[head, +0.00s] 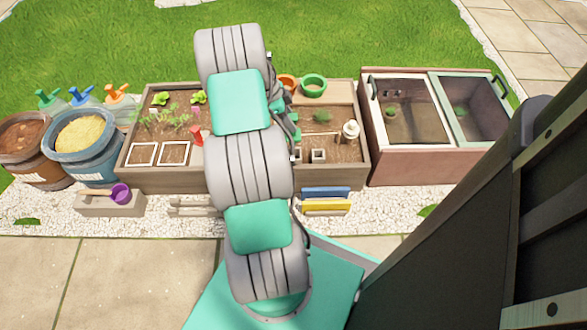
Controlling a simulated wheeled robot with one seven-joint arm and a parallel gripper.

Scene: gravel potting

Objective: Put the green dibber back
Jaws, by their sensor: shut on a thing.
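My arm stretches up the middle of the head view and hides much of the wooden planter behind it. A red upright tool (197,135) stands in the planter's left part, close to the arm. A pale slatted wooden rack (190,207) lies on the gravel before the planter, partly behind the arm.
Two tubs, one of brown soil (25,134) and one of pale grain (80,134), stand left. A block bears a purple scoop (121,193). A green pot (313,85) stands at the planter's back. A blue-and-yellow rack (325,206) is in front. A lidded cold frame (410,150) stands right.

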